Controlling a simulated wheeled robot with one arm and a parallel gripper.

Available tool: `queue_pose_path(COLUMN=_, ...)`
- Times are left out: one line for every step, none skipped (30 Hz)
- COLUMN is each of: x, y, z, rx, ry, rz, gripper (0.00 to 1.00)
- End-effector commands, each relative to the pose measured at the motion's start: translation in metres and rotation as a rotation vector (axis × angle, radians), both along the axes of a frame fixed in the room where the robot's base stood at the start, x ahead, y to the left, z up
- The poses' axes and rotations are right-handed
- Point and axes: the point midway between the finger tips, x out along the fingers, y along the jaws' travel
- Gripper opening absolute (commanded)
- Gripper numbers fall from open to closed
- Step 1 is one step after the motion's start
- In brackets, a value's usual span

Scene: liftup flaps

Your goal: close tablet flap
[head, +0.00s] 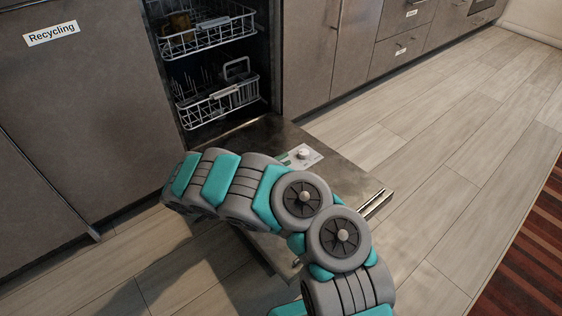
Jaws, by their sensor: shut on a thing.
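The dishwasher door (345,180) is folded down, its inner side facing up. On it is a small light dispenser panel (312,158) with a pale round part (304,153). My arm covers the left part of this panel. I cannot make out the tablet flap itself or tell whether it is open or shut. My arm crosses in front of the door from the lower right to the left. I cannot see my gripper's fingers, so its place relative to the flap is hidden.
The upper rack (208,38) and lower rack (215,105) sit inside the open dishwasher. A cabinet front labelled Recycling (51,33) is at left, and drawers (402,45) are at right. Wooden floor (440,150) is clear on the right, up to a striped rug (530,250).

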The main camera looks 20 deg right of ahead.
Motion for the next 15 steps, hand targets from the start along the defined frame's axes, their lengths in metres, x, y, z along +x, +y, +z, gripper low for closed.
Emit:
queue_pose_path(x=0.0006, y=0.0007, z=-0.0004, rx=0.004, ry=-0.010, rz=0.004, gripper=0.00)
queue_pose_path(x=0.0004, y=0.0006, z=-0.0006, rx=0.005, ry=-0.015, rz=0.003, gripper=0.00)
queue_pose_path(x=0.0001, y=0.0006, z=-0.0006, rx=0.009, ry=-0.020, rz=0.002, gripper=0.00)
queue_pose_path(x=-0.0001, y=0.0005, z=-0.0008, rx=0.010, ry=-0.024, rz=0.002, gripper=0.00)
queue_pose_path(x=-0.0002, y=0.0005, z=-0.0008, rx=0.011, ry=-0.027, rz=0.002, gripper=0.00)
queue_pose_path(x=-0.0003, y=0.0005, z=-0.0009, rx=0.012, ry=-0.030, rz=0.002, gripper=0.00)
queue_pose_path(x=-0.0003, y=0.0005, z=-0.0008, rx=0.013, ry=-0.030, rz=0.002, gripper=0.00)
queue_pose_path(x=-0.0004, y=0.0005, z=-0.0009, rx=0.013, ry=-0.031, rz=0.002, gripper=0.00)
queue_pose_path(x=-0.0004, y=0.0006, z=-0.0008, rx=0.013, ry=-0.032, rz=0.002, gripper=0.00)
queue_pose_path(x=-0.0005, y=0.0006, z=-0.0008, rx=0.013, ry=-0.032, rz=0.002, gripper=0.00)
queue_pose_path(x=-0.0004, y=0.0006, z=-0.0007, rx=0.013, ry=-0.032, rz=0.002, gripper=0.00)
queue_pose_path(x=-0.0004, y=0.0006, z=-0.0007, rx=0.013, ry=-0.032, rz=0.002, gripper=0.00)
queue_pose_path(x=-0.0004, y=0.0006, z=-0.0006, rx=0.013, ry=-0.032, rz=0.002, gripper=0.00)
queue_pose_path(x=-0.0005, y=0.0007, z=-0.0007, rx=0.013, ry=-0.032, rz=0.002, gripper=0.00)
queue_pose_path(x=-0.0005, y=0.0007, z=-0.0007, rx=0.012, ry=-0.032, rz=0.003, gripper=0.00)
